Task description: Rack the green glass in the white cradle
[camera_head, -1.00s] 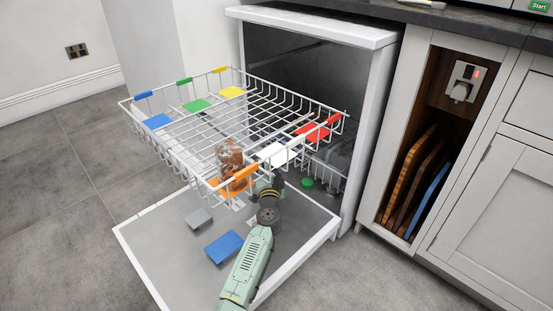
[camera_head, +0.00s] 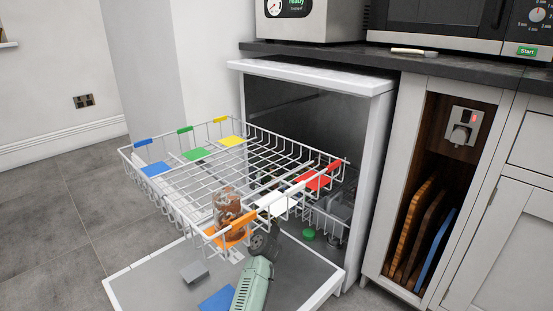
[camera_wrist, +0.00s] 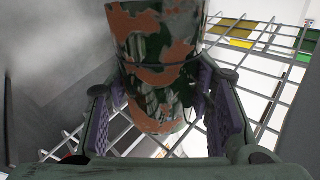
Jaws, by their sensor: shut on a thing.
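My gripper (camera_wrist: 165,110) is shut on the green glass (camera_wrist: 150,25), which has rust-brown patches and fills the middle of the wrist view between the purple finger pads. In the head view a brown-patched glass (camera_head: 227,205), apparently this one, is upright over the orange cradle (camera_head: 234,236) at the rack's near corner; its green tint is hard to see there. I cannot tell whether its base touches the rack. My fingers are mostly hidden in the head view. The white cradle (camera_head: 277,208) is just right of the glass and looks empty.
The pulled-out wire rack (camera_head: 172,206) also carries blue, green and yellow cradles at the left and a red cradle (camera_head: 318,182) beyond the white one. The open dishwasher door (camera_head: 150,285) lies below. A cabinet with boards (camera_head: 420,235) stands at right.

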